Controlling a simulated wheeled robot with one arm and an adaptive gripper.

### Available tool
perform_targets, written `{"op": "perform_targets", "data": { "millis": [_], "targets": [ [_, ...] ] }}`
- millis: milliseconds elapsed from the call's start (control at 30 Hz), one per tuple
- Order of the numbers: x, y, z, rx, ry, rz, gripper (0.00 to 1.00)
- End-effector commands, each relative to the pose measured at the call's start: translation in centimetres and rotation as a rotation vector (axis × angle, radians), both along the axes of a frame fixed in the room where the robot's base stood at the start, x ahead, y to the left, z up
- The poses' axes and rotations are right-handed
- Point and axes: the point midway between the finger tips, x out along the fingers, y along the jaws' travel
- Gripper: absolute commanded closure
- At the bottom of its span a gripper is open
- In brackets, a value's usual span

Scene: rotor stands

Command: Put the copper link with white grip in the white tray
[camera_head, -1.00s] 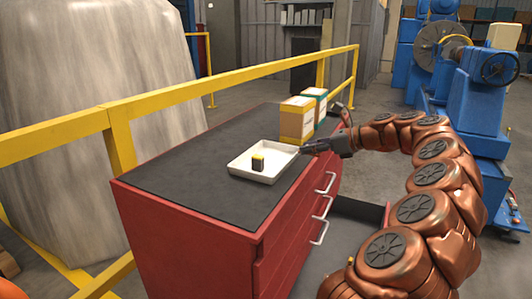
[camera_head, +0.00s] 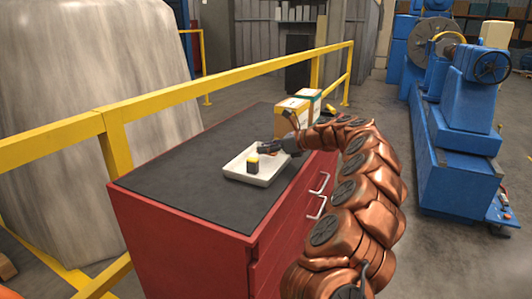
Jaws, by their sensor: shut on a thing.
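The white tray (camera_head: 232,171) lies on the dark top of the red cabinet, near its right edge. A small dark block with a yellow top (camera_head: 252,165) stands in the tray. My gripper (camera_head: 264,147) reaches in from the right, over the far side of the tray and just behind the block. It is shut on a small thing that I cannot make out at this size. I cannot pick out a copper link with white grip for sure. My copper-coloured arm hides part of the cabinet's right side.
Yellow and green boxes (camera_head: 291,112) stand at the back right of the red cabinet (camera_head: 190,240), partly behind my wrist. A yellow rail (camera_head: 180,97) runs behind the cabinet. The near and left parts of the top are clear. A blue machine (camera_head: 465,140) stands at right.

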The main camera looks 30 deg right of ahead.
Motion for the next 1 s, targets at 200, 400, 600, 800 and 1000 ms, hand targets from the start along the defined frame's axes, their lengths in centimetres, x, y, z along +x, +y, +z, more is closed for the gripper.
{"op": "perform_targets", "data": {
  "millis": [200, 400, 600, 800, 1000],
  "targets": [
    [0.0, 0.1, -1.8, -0.001, 0.001, 0.002, 1.0],
    [0.0, 0.1, -1.8, -0.001, 0.001, 0.001, 1.0],
    [0.0, 0.1, -2.1, 0.0, 0.001, 0.002, 0.7],
    [0.0, 0.1, -2.1, -0.001, 0.001, 0.002, 0.51],
    [0.0, 0.1, -2.1, -0.001, 0.001, 0.002, 0.51]
  ]
}}
